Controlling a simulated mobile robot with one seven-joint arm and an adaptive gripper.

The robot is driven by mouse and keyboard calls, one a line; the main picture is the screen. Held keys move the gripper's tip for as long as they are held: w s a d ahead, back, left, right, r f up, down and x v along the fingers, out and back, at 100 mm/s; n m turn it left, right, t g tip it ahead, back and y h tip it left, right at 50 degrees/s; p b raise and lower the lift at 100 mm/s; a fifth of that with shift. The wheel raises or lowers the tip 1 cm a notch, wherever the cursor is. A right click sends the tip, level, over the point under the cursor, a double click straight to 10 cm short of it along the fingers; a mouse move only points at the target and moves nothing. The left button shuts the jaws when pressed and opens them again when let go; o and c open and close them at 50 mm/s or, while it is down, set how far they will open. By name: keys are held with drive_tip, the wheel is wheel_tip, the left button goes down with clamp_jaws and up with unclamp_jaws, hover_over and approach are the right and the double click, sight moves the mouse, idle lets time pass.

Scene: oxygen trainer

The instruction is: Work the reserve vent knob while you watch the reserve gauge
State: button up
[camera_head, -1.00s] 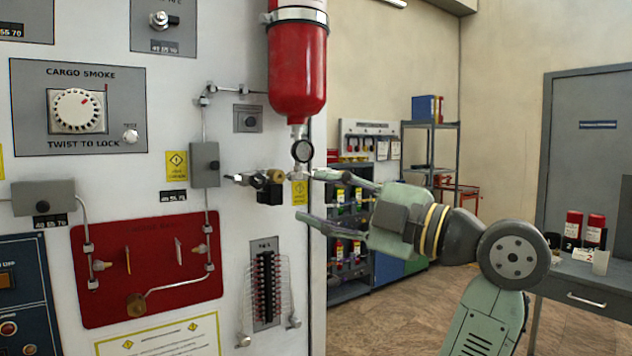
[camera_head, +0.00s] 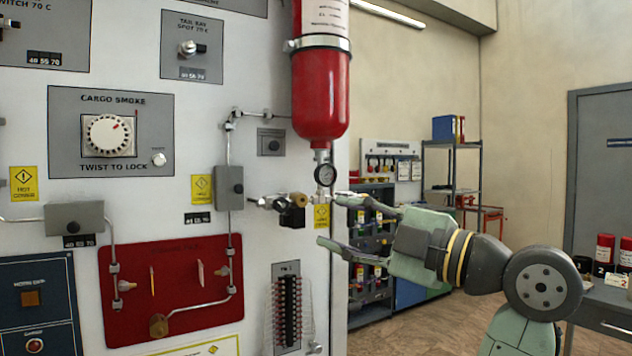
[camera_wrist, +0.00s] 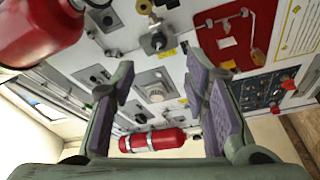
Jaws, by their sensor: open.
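A small round gauge with a dark rim (camera_head: 325,175) hangs under a red bottle (camera_head: 320,95) on the white panel. Its reading is too small to make out. Left of it, a valve fitting with a brass knob (camera_head: 299,200) and a black block sticks out; I cannot read a label naming it the reserve vent knob. My gripper (camera_head: 331,220) is open and empty, its fingers pointing left, just below the gauge and right of the fitting. In the wrist view, both fingers (camera_wrist: 160,82) are spread apart with only distant panel between them.
A red plate (camera_head: 130,250) with tubing and a brass knob (camera_head: 158,325) is at lower left. A cargo smoke dial (camera_head: 108,134) is above it. Shelves (camera_head: 440,165) stand behind my arm, with a grey table (camera_head: 605,315) at right.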

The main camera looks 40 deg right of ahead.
sight(283, 206)
drive_tip(key=w+a+r+m+g+h+p, duration=0.2)
drive_tip(key=a+m+h+p, duration=0.3)
drive_tip(key=m, duration=0.5)
drive_tip(key=shift+h, duration=0.7)
drive_tip(key=p+x, duration=0.1)
drive_tip(key=x, duration=0.2)
drive_tip(key=p+x, duration=0.1)
drive_tip(key=x, duration=0.6)
drive_tip(key=shift+d+p, duration=0.35)
drive_tip(key=shift+p, duration=0.05)
drive_tip(key=shift+c, duration=0.2)
clamp_jaws()
